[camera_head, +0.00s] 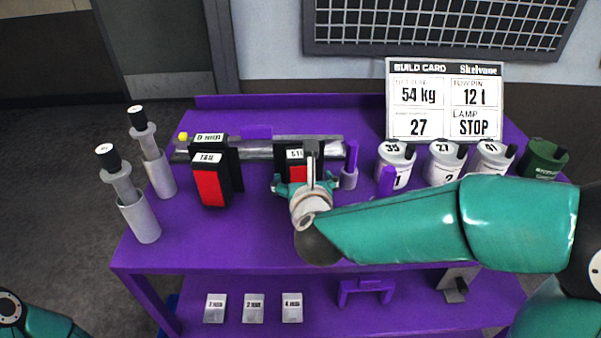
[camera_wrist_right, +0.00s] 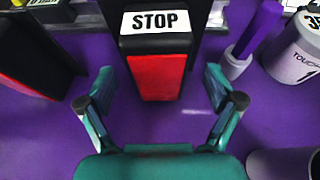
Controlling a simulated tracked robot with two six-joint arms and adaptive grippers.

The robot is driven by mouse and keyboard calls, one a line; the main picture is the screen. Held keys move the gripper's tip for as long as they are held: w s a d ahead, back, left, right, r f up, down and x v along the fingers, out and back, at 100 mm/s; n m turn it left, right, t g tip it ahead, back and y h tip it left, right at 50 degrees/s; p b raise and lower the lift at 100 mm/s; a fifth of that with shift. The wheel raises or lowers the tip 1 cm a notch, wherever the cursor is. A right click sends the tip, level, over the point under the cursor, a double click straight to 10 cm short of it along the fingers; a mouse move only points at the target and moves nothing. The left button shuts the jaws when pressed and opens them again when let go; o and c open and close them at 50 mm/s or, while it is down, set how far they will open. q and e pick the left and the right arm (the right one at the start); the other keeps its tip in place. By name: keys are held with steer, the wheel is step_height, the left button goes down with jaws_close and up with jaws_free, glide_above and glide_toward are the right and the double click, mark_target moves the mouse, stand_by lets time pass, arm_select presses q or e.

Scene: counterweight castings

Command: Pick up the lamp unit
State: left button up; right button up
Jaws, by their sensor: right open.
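The build card (camera_head: 444,100) at the back of the bench reads LAMP STOP. The STOP lamp unit (camera_head: 297,172) is a black block with a red front and a white label, partly hidden behind my right gripper. It stands upright in the right wrist view (camera_wrist_right: 157,70). My right gripper (camera_head: 305,182) is open and empty, its fingers (camera_wrist_right: 160,92) spread to either side of the lamp's red face, with gaps on both sides. A second red lamp unit labelled TAIL (camera_head: 208,185) stands to the left. At the lower left corner only part of my left arm shows; its gripper is out of frame.
Two grey pins with black tops, one here (camera_head: 130,205), stand at the left. White numbered pots (camera_head: 396,165) and a green pot (camera_head: 541,158) line the right. A purple post in a grey base (camera_head: 350,170) stands close right of the STOP lamp.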

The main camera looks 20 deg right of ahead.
mark_target(302, 176)
steer(key=x, duration=0.3)
steer(key=shift+w+f, duration=0.1)
steer(key=shift+w, duration=0.2)
steer(key=c, duration=1.6)
